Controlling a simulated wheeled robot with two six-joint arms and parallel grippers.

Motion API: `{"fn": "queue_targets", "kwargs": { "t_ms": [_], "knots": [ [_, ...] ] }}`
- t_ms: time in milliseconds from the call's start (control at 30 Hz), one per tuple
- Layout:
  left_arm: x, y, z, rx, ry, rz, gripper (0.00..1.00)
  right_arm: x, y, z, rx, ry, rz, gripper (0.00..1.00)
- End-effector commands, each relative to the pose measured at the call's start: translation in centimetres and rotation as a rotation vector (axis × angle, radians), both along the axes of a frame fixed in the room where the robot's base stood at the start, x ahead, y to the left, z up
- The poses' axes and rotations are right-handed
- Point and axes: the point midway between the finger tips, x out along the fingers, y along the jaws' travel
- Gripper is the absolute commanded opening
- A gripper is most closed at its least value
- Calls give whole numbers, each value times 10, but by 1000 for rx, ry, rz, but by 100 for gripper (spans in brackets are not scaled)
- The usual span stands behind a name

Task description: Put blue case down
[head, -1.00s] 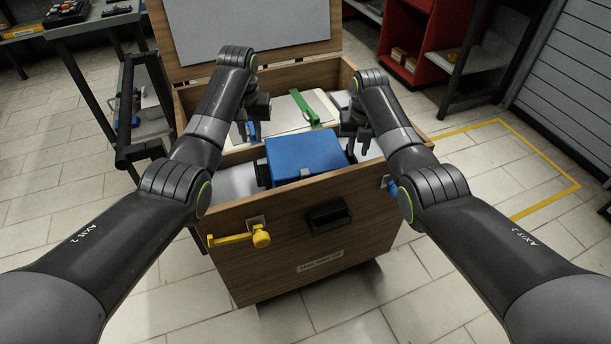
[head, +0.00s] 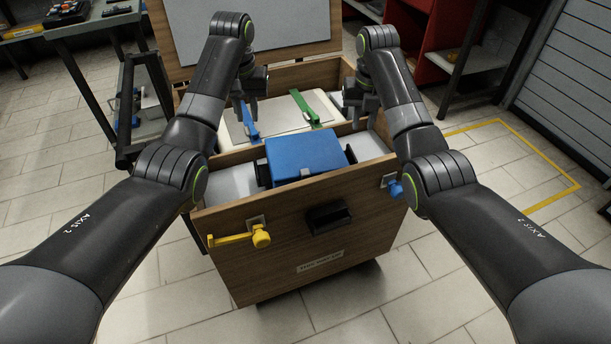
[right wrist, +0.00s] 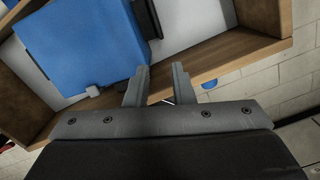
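The blue case (head: 302,156) sits in the front part of the open wooden box, lid side up, between dark holders at its left and right. It also shows in the right wrist view (right wrist: 80,38), to the left of my fingers. My left gripper (head: 247,118) is raised behind and left of the case, apart from it; its fingers look spread. My right gripper (head: 362,112) is raised behind and right of the case, also apart. In the right wrist view its fingers (right wrist: 163,85) are open with nothing between them.
The wooden box (head: 290,235) has a yellow latch (head: 238,238) and a blue latch (head: 395,187) on its front, and its lid (head: 248,30) stands open behind. A light case with blue and green straps (head: 306,108) lies further back inside. A black-framed cart (head: 128,110) stands at left.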

Motion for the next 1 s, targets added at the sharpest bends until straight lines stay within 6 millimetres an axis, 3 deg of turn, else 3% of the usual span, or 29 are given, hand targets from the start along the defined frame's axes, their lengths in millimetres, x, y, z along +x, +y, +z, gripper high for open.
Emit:
{"fn": "queue_targets", "kwargs": {
  "t_ms": [233, 767, 867, 1000],
  "knots": [
    [0, 0, 0, 0, 0, 0, 22, -2, 0, 24, 1, 0, 0, 22],
    [0, 0, 1, 0, 0, 0, 22, -2, 0, 26, 0, 1, 0, 22],
    [0, 0, 12, 0, 0, 0, 22, -2, 0, 37, 0, 0, 0, 22],
    [0, 0, 40, 0, -1, 0, 22, -2, 0, 65, 0, 0, 0, 22]
  ]
}}
